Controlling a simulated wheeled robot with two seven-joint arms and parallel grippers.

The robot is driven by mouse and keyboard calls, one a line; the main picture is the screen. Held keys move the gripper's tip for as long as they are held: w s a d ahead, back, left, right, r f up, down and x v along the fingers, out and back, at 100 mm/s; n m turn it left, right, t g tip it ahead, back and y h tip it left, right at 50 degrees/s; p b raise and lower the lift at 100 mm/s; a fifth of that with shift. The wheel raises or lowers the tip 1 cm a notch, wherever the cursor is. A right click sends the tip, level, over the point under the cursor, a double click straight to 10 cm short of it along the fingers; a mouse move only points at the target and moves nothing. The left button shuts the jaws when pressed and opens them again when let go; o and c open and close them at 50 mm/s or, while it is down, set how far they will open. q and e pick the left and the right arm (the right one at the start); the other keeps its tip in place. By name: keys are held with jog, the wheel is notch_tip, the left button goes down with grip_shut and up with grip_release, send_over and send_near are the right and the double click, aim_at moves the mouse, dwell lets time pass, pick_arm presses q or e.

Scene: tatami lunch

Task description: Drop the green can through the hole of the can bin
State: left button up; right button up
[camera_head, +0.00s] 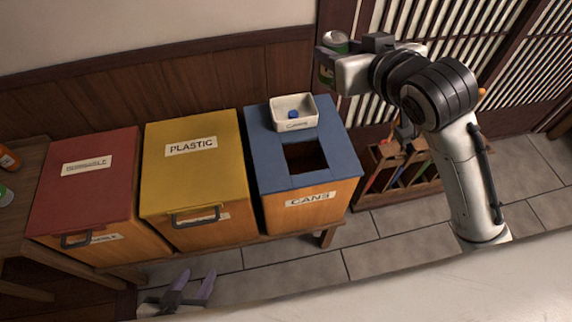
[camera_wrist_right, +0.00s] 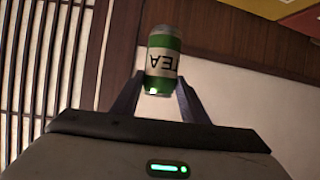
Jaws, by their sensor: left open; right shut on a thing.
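The green can (camera_wrist_right: 163,62) with a cream "TEA" label is between the fingers of my right gripper (camera_wrist_right: 155,98), which is shut on it. In the head view the green can (camera_head: 335,42) is up at the top, right of and above the can bin. The can bin (camera_head: 335,150) has a blue lid, a "CANS" label on its front and a dark square hole (camera_head: 305,157) in the lid. My left gripper (camera_head: 188,287) is open and empty, low at the front left, apart from the bins.
A small white box (camera_head: 294,113) with a blue item sits on the blue lid behind the hole. Yellow plastic bin (camera_head: 190,165) and red bin (camera_head: 90,180) stand left of it. A wooden rack (camera_head: 400,175) with colored items stands to the right. Slatted screens are behind.

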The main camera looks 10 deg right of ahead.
aim_at(324, 87)
jog(key=shift+n+g+y, duration=0.3)
jog(key=shift+n+y, duration=0.2)
jog(key=shift+y, duration=0.2)
jog(key=f, duration=0.3)
jog(key=w+a+f, duration=0.1)
jog(key=f, duration=0.5)
jog(key=shift+w+a+f+p, duration=0.2)
jog(key=shift+w+f+p, duration=0.05)
jog(key=shift+w+p, duration=0.1)
notch_tip(324, 87, down, 16)
jog(key=s+y+b, duration=0.1)
jog(key=b, duration=0.5)
jog(key=shift+s+n+b, duration=0.25)
jog(key=shift+n+b, duration=0.05)
jog(key=shift+b, duration=0.1)
jog(key=o, duration=1.1)
pick_arm(q)
jog(key=f, duration=0.3)
jog(key=d+f, duration=0.1)
jog(key=shift+w+f, duration=0.2)
jog(key=shift+w, duration=0.15)
